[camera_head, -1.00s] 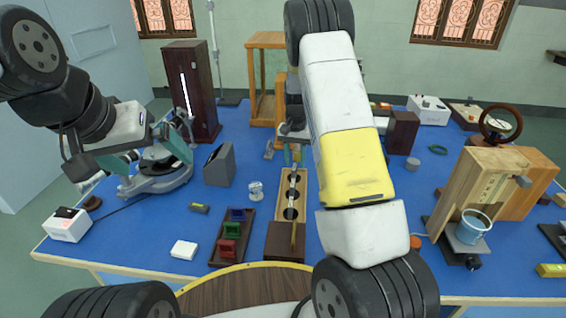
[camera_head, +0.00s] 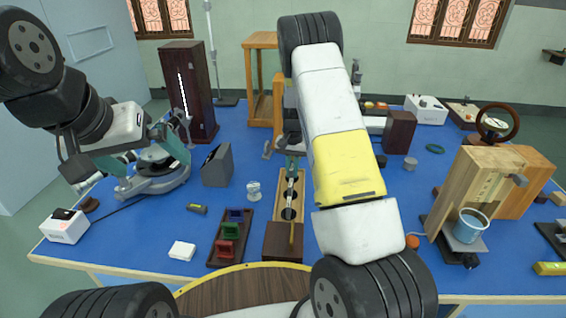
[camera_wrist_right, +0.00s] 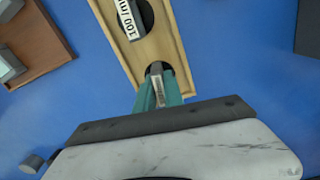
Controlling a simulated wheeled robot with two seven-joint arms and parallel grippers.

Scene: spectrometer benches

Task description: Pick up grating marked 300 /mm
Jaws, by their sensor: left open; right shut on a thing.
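A light wooden holder (camera_head: 277,208) with round holes stands near the table's front middle. It also shows in the right wrist view (camera_wrist_right: 171,25). A grating with a white label reading "100 /mm" (camera_wrist_right: 130,18) sits in one hole. My right gripper (camera_head: 292,166) is over the far end of the holder. In the right wrist view its teal fingers (camera_wrist_right: 158,96) are shut on another grating (camera_wrist_right: 157,84) at a hole; its marking is not readable. My left gripper (camera_head: 160,148) is open and empty over the grey round instrument at the left.
A dark tray (camera_head: 220,262) with red, green and blue pieces lies left of the holder. A dark grey block (camera_head: 218,166) and a small glass item (camera_head: 254,190) stand behind it.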

